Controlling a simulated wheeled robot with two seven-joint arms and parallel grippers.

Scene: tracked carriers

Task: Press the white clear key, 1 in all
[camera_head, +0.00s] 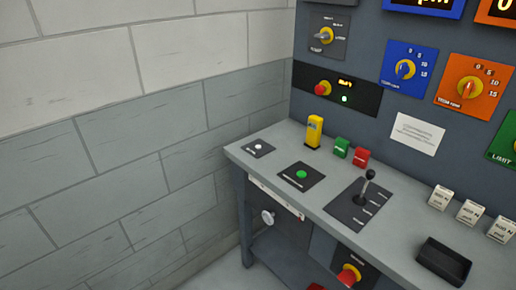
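A small white round key (258,147) sits on a dark plate (250,151) at the far left end of the grey console top. The label on its plate is too small to read. Nothing touches the key. A green button (301,174) sits on a second dark plate just to its right and nearer. Neither of my grippers shows in the head view.
A yellow block (314,131), green block (341,147) and red block (361,156) stand along the back. A black-knobbed lever (367,189) rises right of the green button. A black tray (444,261) lies front right. A block wall (120,150) bounds the left.

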